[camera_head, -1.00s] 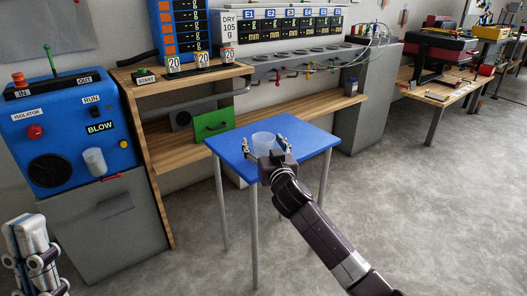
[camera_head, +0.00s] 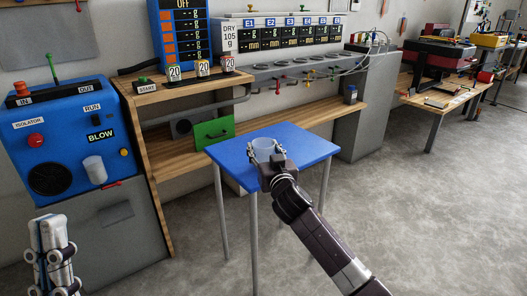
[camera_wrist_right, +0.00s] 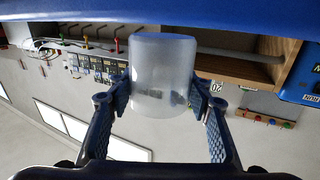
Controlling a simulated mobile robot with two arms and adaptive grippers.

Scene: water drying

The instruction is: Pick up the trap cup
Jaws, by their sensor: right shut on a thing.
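The trap cup (camera_head: 265,149), a translucent pale cup, is at the front middle of the small blue table (camera_head: 308,149). My right gripper (camera_head: 267,157) is shut on the cup, one finger on each side. In the right wrist view, which is upside down, the cup (camera_wrist_right: 162,80) sits between the two finger pads. Its base meets the blue table edge there, and I see no clear gap. My left gripper (camera_head: 51,240) is at the lower left, fingers upward and close together, away from the table; whether it is open or shut is unclear.
A blue machine (camera_head: 60,135) with a whitish cylinder (camera_head: 95,170) on its front stands at left. A wooden bench (camera_head: 180,155) with a green panel (camera_head: 213,133) runs behind the table. Grey floor (camera_head: 420,230) is clear at right.

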